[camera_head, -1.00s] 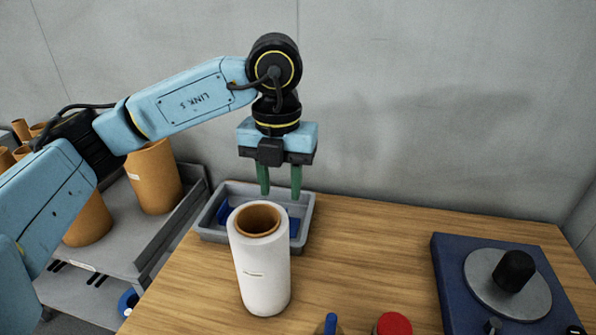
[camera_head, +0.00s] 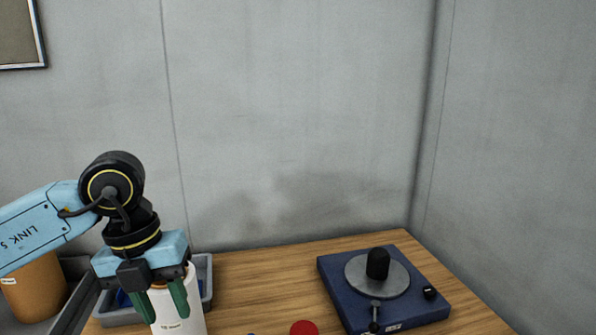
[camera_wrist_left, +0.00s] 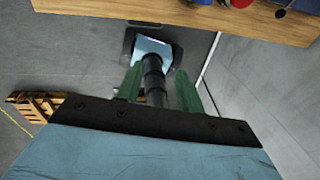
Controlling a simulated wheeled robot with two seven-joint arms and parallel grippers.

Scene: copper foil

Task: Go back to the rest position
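My left gripper (camera_head: 164,305) hangs at the lower left of the head view, its green fingers apart with nothing between them. It shows in front of the white roll (camera_head: 182,312), which stands upright and is partly hidden by it. In the left wrist view the fingers (camera_wrist_left: 160,88) are also spread and empty, over the floor and my own base and column. My right gripper is not in view.
A grey tray (camera_head: 205,276) with something blue sits behind the white roll. A blue turntable device (camera_head: 410,312) with a black knob stands at the right. A red cap (camera_head: 303,328) shows at the bottom edge. A brown roll (camera_head: 35,290) stands at the far left.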

